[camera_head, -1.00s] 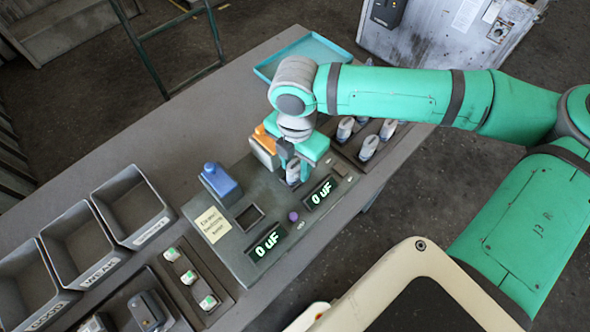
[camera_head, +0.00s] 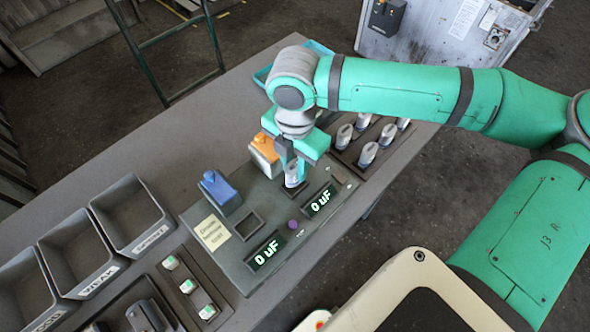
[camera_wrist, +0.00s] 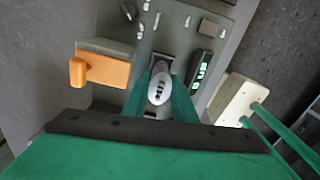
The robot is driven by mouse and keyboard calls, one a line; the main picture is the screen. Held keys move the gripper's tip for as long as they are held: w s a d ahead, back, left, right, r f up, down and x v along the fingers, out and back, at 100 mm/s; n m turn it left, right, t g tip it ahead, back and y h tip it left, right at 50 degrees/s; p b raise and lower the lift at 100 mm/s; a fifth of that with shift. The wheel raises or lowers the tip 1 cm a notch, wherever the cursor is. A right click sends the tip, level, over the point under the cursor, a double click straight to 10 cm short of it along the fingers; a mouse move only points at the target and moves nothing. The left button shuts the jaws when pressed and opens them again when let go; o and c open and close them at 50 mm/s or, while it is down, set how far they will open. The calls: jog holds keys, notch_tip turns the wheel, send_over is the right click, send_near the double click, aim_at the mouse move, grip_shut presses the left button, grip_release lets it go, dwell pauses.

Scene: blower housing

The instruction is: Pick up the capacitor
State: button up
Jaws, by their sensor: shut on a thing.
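My gripper (camera_head: 293,168) is shut on a grey-white capacitor (camera_wrist: 160,90), which stands upright between the fingers. It also shows in the head view (camera_head: 292,180), just above or in a dark socket of the tester panel (camera_head: 248,195); I cannot tell whether it touches the socket. In the wrist view the dark socket opening (camera_wrist: 163,58) shows just beyond the capacitor. Several other capacitors (camera_head: 367,155) stand in a dark rack to the right of my gripper. Two displays on the panel, one of them the right display (camera_head: 319,199), read 0 uF.
An orange-topped block (camera_head: 266,148) stands close to the left of my gripper, and a blue one (camera_head: 220,188) farther left. A second square socket (camera_head: 248,225) is empty. Three grey bins (camera_head: 133,212) and a strip of small parts (camera_head: 187,285) lie at left.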

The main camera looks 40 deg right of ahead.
jog(key=s+d+r, duration=0.9)
jog(key=s, duration=0.1)
jog(key=shift+s+d+r, duration=0.2)
jog(key=shift+d+r, duration=0.05)
jog(key=shift+r, duration=0.15)
